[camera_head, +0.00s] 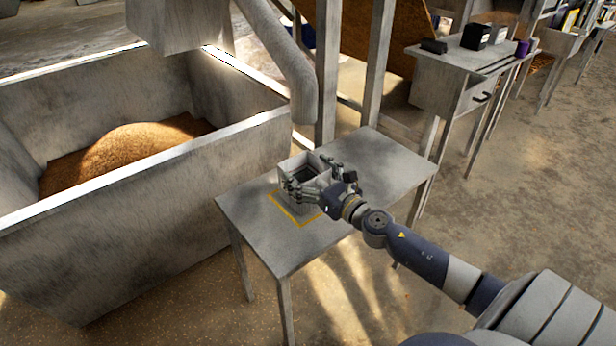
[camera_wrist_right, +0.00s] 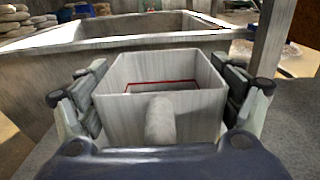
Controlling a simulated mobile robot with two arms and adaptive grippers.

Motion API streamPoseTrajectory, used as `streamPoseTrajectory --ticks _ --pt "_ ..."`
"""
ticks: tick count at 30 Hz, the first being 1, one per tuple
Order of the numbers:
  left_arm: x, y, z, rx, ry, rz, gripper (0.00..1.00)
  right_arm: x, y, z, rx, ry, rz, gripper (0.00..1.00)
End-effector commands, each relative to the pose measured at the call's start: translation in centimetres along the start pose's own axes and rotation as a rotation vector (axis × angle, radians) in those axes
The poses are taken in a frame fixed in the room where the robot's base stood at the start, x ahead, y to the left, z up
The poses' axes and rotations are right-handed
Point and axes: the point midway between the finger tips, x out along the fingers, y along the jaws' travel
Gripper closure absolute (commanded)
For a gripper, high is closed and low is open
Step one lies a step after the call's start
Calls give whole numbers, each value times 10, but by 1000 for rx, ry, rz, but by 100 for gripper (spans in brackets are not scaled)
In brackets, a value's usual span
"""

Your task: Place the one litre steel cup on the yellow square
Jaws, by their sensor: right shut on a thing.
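The steel cup (camera_head: 292,172) is a square, open-topped grey box standing upright at the yellow square (camera_head: 284,211) on the small grey table (camera_head: 340,220). The yellow outline shows along the cup's front and left side; its far part is hidden. My right gripper (camera_head: 310,182) is shut on the cup, with fingers on two opposite sides. In the right wrist view the cup (camera_wrist_right: 125,106) sits between the fingers, its rounded handle facing the wrist. A thin red line runs around its inside. Whether its base touches the table is hard to tell. My left gripper is not in view.
A large grey bin (camera_head: 250,150) with a heap of brown grain (camera_head: 135,152) stands left of the table. A grey pipe (camera_head: 285,65) comes down behind the cup. A post (camera_head: 327,75) rises at the table's back edge. The table's right part is clear.

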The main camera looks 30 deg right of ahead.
Motion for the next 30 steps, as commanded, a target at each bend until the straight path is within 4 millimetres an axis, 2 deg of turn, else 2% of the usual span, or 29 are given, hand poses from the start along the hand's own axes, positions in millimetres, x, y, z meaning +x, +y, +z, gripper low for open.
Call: streamPoseTrajectory --ticks 11,12,14,30 --pt "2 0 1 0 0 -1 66 0 0 -2 -1 -4 -1 76" --pt "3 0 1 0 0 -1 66 0 0 -4 0 0 0 12" --pt "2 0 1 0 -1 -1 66 0 0 -3 0 0 0 0" --pt "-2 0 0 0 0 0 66 -1 0 1 0 1 0 0"
